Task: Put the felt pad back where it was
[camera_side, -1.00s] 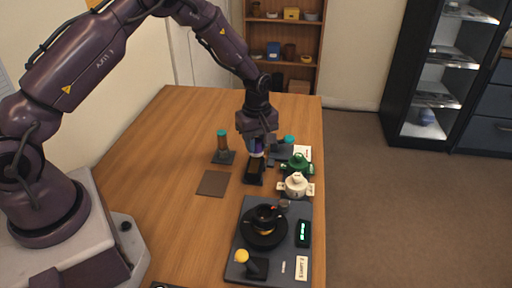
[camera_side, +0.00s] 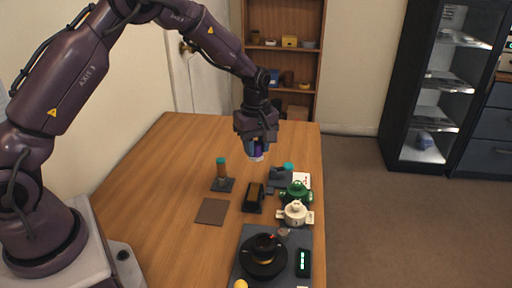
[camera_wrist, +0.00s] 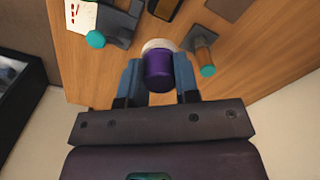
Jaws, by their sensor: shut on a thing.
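My gripper (camera_side: 256,148) is shut on a purple cylinder with a broad off-white end, which I take to be the felt pad (camera_wrist: 158,70). It hangs end-down and clear of the table; it also shows in the side view (camera_side: 256,152). In the wrist view the gripper's two blue-grey fingers (camera_wrist: 158,85) press its sides. A black open holder (camera_side: 253,206) with a brownish inside stands on the table below the pad; part of it shows at the top of the wrist view (camera_wrist: 165,8).
A brown tool with a teal end (camera_side: 221,170) stands left of the holder, above a flat brown square (camera_side: 212,211). A dark stand with a teal knob (camera_side: 288,167), a green pot (camera_side: 296,194) and a white pot (camera_side: 295,213) are at right. A dark tray (camera_side: 284,238) lies in front.

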